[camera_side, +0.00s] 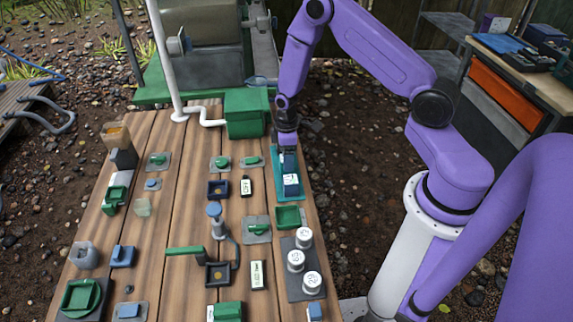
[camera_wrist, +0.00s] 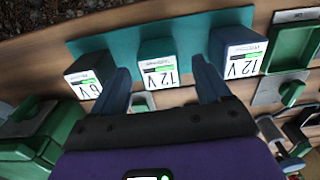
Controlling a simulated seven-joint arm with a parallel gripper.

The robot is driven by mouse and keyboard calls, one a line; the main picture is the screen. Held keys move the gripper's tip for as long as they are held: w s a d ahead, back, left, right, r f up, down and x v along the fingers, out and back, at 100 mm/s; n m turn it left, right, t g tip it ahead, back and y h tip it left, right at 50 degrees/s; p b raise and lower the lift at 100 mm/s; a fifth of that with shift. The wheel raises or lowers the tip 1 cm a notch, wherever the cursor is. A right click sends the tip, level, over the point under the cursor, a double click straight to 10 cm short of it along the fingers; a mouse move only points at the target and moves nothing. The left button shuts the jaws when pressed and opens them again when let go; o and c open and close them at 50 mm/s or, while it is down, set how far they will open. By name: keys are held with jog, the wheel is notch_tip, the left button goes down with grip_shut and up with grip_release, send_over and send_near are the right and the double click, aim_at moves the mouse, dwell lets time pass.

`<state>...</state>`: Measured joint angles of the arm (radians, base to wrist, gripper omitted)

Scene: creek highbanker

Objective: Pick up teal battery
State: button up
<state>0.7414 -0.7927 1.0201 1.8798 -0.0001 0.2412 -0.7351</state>
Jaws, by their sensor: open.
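A teal battery (camera_wrist: 155,49) with a white "12 V" label stands in the middle of a row of three on a teal mat (camera_wrist: 190,30) in the wrist view. A dark "6 V" battery (camera_wrist: 80,76) is to its left, and a dark blue "12 V" battery (camera_wrist: 238,45) is to its right. My gripper (camera_wrist: 158,64) is open, with one finger towards each side of the teal battery; I cannot tell whether they touch it. In the side view my gripper (camera_side: 288,157) is over the far part of the mat (camera_side: 278,193), behind the blue battery (camera_side: 291,184), and hides the teal battery.
A green box (camera_side: 246,112) stands close to the left of my gripper. A green tray (camera_side: 289,217) and a rack of white-topped cylinders (camera_side: 303,285) are nearer the front. Several small parts cover the wooden table (camera_side: 185,225). The table's right edge is beside the mat.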

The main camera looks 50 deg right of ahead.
jog(key=shift+f, duration=1)
jog(key=c, duration=1.2)
jog(key=shift+r, duration=0.15)
jog(key=shift+r, duration=0.4)
notch_tip(320, 180, up, 2)
jog(key=shift+r, duration=0.1)
jog(key=s+a+r, duration=0.2)
jog(key=s+r, duration=0.7)
jog(key=s, duration=0.5)
jog(key=shift+r, duration=0.4)
jog(key=shift+w+a, duration=0.1)
